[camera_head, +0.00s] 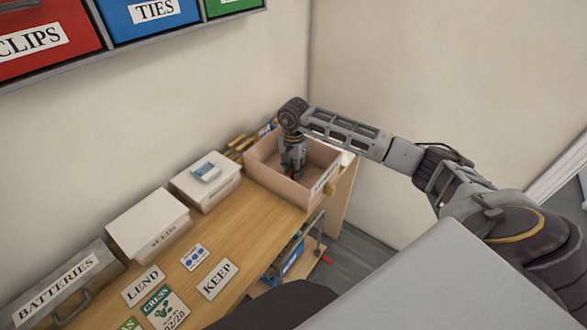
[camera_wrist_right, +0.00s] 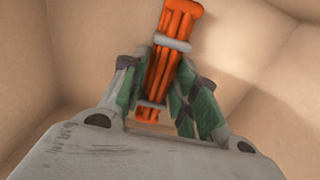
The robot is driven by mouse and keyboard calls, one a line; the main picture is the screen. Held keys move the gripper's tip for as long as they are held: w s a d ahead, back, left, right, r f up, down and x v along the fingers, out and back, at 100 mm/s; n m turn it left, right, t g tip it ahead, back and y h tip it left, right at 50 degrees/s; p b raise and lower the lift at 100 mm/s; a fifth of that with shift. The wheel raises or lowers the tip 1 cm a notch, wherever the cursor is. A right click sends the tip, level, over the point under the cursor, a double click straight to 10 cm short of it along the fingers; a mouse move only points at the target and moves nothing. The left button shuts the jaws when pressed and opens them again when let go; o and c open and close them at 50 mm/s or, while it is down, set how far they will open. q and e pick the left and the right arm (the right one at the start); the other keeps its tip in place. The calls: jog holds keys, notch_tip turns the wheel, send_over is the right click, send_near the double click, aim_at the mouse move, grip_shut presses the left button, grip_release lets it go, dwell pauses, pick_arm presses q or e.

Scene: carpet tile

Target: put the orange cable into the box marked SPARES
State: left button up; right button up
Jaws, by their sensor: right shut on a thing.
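The orange cable (camera_wrist_right: 165,65) is a bundle with grey ties, seen in the right wrist view. My right gripper (camera_wrist_right: 158,98) is shut on it, with green finger pads on both sides. In the head view my right gripper (camera_head: 293,170) points down inside an open tan box (camera_head: 270,184) at the far end of the bench. The box carries a white label on its right face, too oblique to read for sure. Tan walls surround the cable in the wrist view. Whether the cable touches the box floor I cannot tell. My left gripper is not in view.
A white lidded box (camera_head: 205,182), a SEEDS box (camera_head: 150,222) and a BATTERIES case (camera_head: 62,285) line the wooden bench (camera_head: 235,230). LEND and KEEP (camera_head: 217,280) labels lie in front. CLIPS and TIES bins (camera_head: 150,18) hang above. Walls stand behind and right of the tan box.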

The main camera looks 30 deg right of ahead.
aim_at(293, 169)
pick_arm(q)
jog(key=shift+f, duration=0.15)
pick_arm(e)
jog(key=shift+f, duration=0.2)
jog(key=o, duration=1.1)
jog(key=shift+c, duration=0.2)
jog(key=shift+r, duration=0.15)
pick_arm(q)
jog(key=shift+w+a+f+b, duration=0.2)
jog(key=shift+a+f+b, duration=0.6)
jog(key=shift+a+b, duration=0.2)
pick_arm(e)
notch_tip(293, 169, up, 12)
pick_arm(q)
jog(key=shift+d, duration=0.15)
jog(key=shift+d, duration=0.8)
